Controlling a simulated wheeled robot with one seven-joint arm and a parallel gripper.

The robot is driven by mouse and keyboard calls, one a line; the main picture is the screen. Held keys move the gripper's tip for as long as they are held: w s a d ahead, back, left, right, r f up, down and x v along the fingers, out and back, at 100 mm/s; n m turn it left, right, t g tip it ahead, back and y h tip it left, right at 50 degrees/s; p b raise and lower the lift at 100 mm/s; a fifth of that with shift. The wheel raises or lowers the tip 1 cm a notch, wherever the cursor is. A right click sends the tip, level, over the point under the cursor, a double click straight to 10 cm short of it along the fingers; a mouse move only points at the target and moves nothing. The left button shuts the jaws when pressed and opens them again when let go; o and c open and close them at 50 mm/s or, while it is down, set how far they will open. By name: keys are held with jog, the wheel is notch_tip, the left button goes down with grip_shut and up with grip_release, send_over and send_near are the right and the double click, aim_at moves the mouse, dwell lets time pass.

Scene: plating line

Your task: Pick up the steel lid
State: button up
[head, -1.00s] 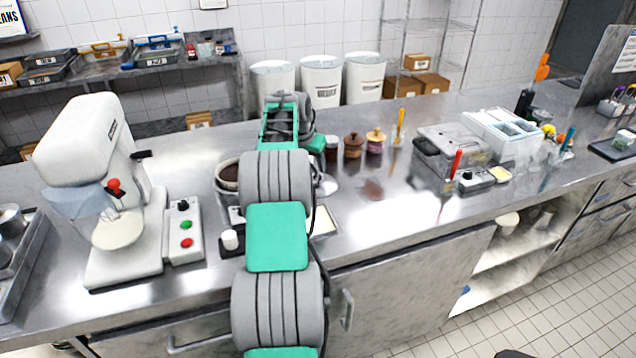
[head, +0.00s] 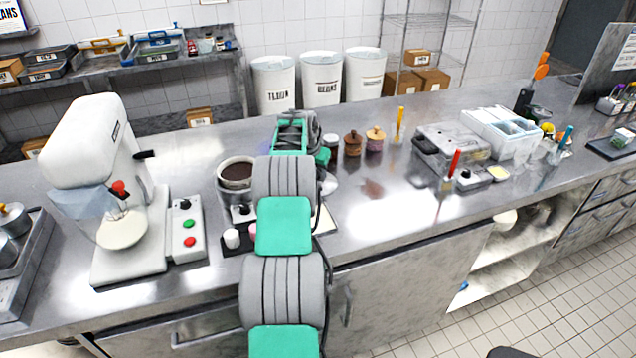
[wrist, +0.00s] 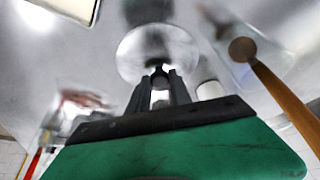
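The steel lid is a round, shiny disc (wrist: 158,50) straight ahead of my gripper (wrist: 162,72) in the wrist view. In the head view only the right edge of the lid (head: 329,184) shows on the counter, beside my arm, which hides the rest. The two dark fingers stand apart with a bright gap between them, over the near part of the lid. I see no lift of the lid off the counter. Whether the fingertips touch it is unclear. My gripper's fingers are hidden behind my arm in the head view.
A pot with dark contents (head: 237,173) stands left of my arm. Brown jars (head: 353,144) stand behind the lid. A wooden-handled utensil (wrist: 280,95) lies close on the right in the wrist view.

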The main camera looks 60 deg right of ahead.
grip_shut()
jog(key=shift+r, duration=0.1)
